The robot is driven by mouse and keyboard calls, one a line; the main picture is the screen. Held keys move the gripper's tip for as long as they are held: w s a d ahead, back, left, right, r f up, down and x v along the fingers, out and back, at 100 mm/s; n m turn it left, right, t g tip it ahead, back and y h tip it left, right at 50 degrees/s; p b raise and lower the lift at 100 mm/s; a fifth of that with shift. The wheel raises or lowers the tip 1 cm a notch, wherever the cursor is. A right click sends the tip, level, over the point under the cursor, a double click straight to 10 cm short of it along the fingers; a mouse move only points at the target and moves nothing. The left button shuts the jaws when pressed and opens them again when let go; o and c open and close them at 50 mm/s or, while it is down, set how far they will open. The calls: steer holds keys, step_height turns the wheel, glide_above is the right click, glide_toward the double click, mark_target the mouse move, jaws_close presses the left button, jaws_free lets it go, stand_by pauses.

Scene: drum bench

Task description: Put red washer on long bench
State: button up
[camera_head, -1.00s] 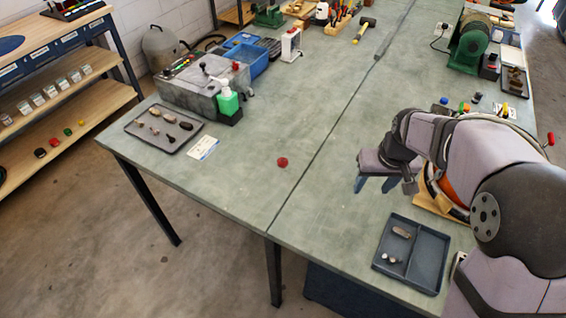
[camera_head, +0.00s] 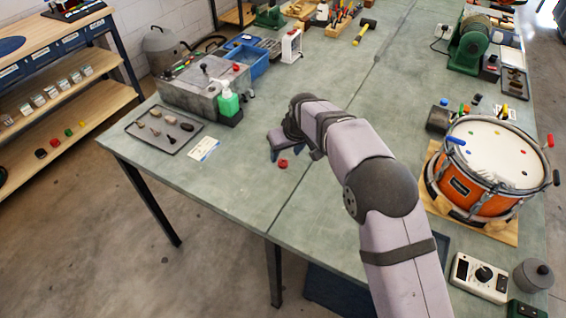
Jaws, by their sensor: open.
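The red washer (camera_head: 283,163) lies on the grey-green long bench (camera_head: 225,178), near the seam in the middle of its top. My gripper (camera_head: 287,156) is over the washer, pointing down, with its blue-grey fingers apart. One finger shows just left of and behind the washer. The other finger is partly hidden by my wrist. I cannot tell whether the fingers touch the washer or how high they are above the bench.
A tray of small stones (camera_head: 166,129) and a white card (camera_head: 203,149) lie to the left. A grey machine (camera_head: 190,92) with a green bottle (camera_head: 227,99) stands behind. An orange drum (camera_head: 470,190) is at right, with a meter (camera_head: 480,277) in front. My arm hides most of the divided tray.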

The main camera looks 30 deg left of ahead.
mark_target(283, 162)
steer(key=shift+w+a+f, duration=0.15)
steer(key=shift+f, duration=0.2)
steer(key=shift+f, duration=0.1)
steer(key=shift+p+x, duration=1.4)
steer(key=shift+x, duration=1.05)
steer(key=c, duration=1.2)
steer(key=shift+c, duration=0.2)
step_height(283, 162, up, 10)
steer(key=b, duration=0.3)
